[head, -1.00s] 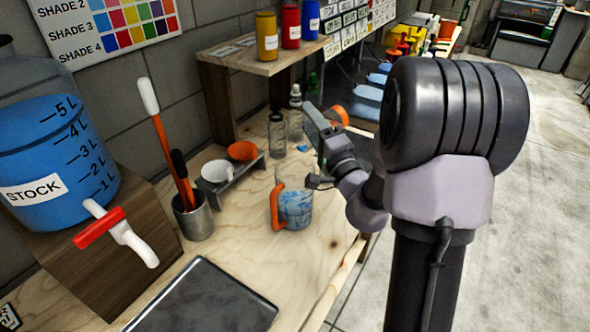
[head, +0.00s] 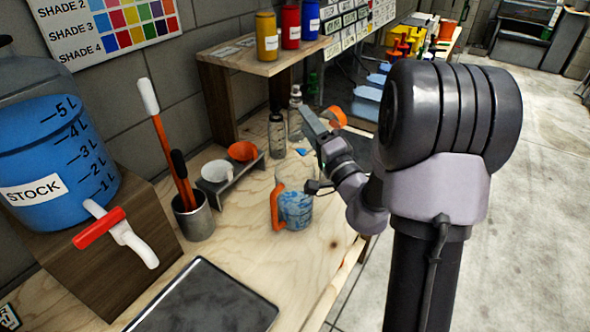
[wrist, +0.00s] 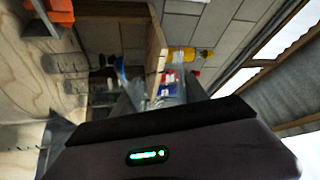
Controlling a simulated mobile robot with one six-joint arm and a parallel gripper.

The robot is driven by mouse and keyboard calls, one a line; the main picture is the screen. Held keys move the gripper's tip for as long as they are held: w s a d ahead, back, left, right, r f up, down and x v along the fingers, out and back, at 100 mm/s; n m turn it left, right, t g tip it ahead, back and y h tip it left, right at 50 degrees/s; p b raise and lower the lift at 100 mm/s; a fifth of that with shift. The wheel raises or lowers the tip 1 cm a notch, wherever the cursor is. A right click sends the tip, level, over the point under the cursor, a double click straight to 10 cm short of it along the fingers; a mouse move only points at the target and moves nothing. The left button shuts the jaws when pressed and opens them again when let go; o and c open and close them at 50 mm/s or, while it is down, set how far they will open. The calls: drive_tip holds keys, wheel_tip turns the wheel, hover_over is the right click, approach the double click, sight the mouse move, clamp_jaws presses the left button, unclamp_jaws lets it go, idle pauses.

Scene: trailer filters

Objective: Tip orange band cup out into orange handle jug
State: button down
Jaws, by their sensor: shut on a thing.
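The orange band cup (head: 334,115) shows as an orange curve just behind my gripper (head: 312,122); my gripper is shut on it, up above the bench. Most of the cup is hidden behind the gripper. The orange handle jug (head: 297,210) stands upright on the bench, below and nearer than my gripper. It is clear, with blue marks or contents, and its handle is on the left. A small blue patch (head: 302,152) shows below the gripper; I cannot tell what it is.
A rack (head: 232,176) with a white cup (head: 217,172) and an orange cup (head: 242,150) is left of the jug. Clear bottles (head: 277,135) stand behind. A wooden shelf (head: 250,58) bears several canisters. A dark tray (head: 205,300) lies in front.

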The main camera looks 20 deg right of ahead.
drive_tip(key=shift+s+a+r+n+y, duration=0.1)
drive_tip(key=shift+a+r+n+y, duration=0.15)
drive_tip(key=shift+n, duration=0.45)
drive_tip(key=shift+s+a+r+n+y, duration=0.1)
drive_tip(key=shift+a+n+y, duration=0.2)
drive_tip(key=shift+n, duration=0.4)
drive_tip(key=shift+a+r+n+y, duration=0.2)
drive_tip(key=shift+a+n+y, duration=0.05)
drive_tip(key=shift+n, duration=0.45)
idle(0.5)
drive_tip(key=shift+a+f+n+y, duration=0.15)
drive_tip(key=shift+a+f+n, duration=0.15)
drive_tip(key=shift+n, duration=0.25)
drive_tip(key=shift+a+f+n+y, duration=0.15)
drive_tip(key=shift+f+n, duration=0.15)
drive_tip(key=shift+n, duration=0.25)
idle(0.3)
idle(0.8)
